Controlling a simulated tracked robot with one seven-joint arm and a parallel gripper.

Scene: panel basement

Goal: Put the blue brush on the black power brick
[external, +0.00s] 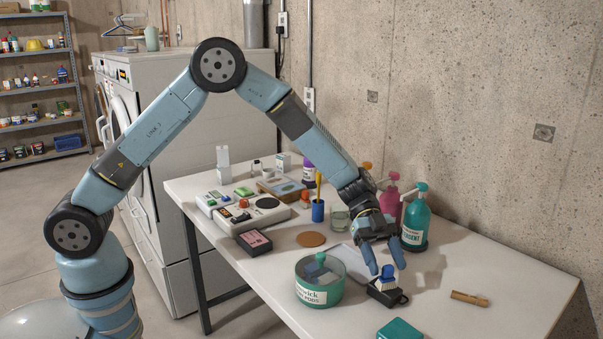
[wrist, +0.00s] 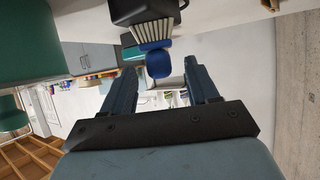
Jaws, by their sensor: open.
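The blue brush (external: 387,273) stands upright on top of the black power brick (external: 388,295) near the front of the white table. In the wrist view the pale bristles of the brush (wrist: 157,66) meet the dark body of the power brick (wrist: 143,11), and its blue handle points towards my gripper (wrist: 160,76). My gripper (external: 384,264) is open just above the brush, its fingers spread to either side of the handle. In the wrist view a gap shows between the handle and each finger. Nothing is held.
A green-rimmed round tin (external: 320,282) stands close left of the power brick. A teal box (external: 400,329) lies in front. A teal pump bottle (external: 416,219) stands behind the gripper. A wooden peg (external: 469,298) lies to the right, with bare table around it.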

